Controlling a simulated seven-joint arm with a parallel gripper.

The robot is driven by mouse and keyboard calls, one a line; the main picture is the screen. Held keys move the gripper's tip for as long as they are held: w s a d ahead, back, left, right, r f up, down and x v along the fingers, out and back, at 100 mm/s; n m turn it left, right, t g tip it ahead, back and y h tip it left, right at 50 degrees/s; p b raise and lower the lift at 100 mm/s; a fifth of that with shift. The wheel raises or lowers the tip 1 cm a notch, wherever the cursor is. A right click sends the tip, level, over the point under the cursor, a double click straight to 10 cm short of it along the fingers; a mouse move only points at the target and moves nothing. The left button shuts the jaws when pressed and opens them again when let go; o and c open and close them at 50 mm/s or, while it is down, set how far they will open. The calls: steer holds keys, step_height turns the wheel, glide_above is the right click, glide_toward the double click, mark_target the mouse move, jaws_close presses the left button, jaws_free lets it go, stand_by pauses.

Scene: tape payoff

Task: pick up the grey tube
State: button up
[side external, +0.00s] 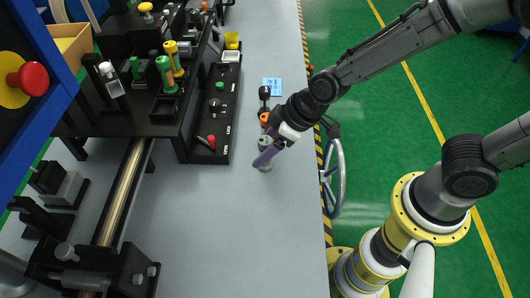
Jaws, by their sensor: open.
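A short grey tube (265,166) stands on the grey bench top, near the middle of the picture. One bluish-purple finger of my gripper (268,155) crosses in front of it and hides part of it. My gripper reaches in from the upper right, tilted down, with its fingertips at the tube. The jaws are open. I cannot tell whether a finger touches the tube or whether the tube lies between the fingers.
Behind the gripper are an orange-topped piece (264,117), a black-topped piece (264,92) and a blue display (272,86). A black control panel (210,125) with a red-ended lever stands left. A handwheel (332,180) is at the bench's right edge. The front bench is clear.

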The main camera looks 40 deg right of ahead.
jaws_close()
steer(key=shift+r, duration=0.1)
stand_by(0.4)
